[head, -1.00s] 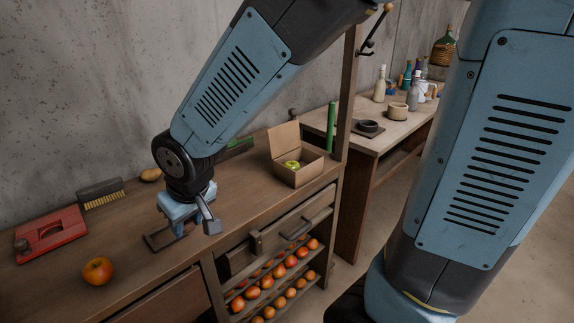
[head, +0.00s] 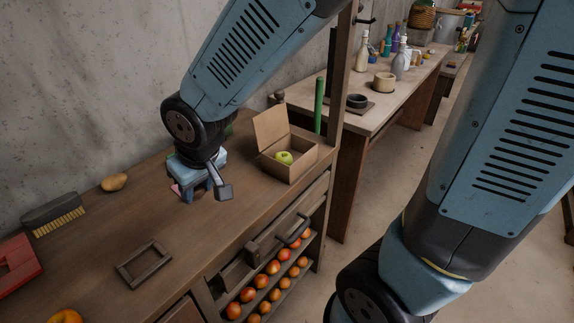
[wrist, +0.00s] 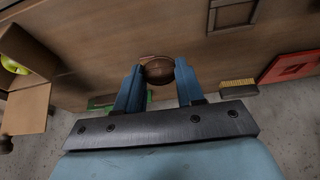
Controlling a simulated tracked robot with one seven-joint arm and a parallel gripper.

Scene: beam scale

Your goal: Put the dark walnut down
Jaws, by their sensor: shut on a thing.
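The dark walnut (wrist: 159,72) is a round brown thing between my fingertips in the wrist view. My gripper (wrist: 159,78) is shut on it, one blue finger on each side. In the head view my gripper (head: 198,194) points down over the wooden bench (head: 150,215), between a square wooden frame and the cardboard box. The walnut is hidden by my gripper there. I cannot tell how far it is above the bench top.
An open cardboard box (head: 290,165) with a green apple (head: 284,157) stands to the right. An empty square frame (head: 143,264), a brush (head: 55,213), a red block (head: 15,265) and a tan potato-like thing (head: 115,182) lie left. Bench between frame and box is mostly clear.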

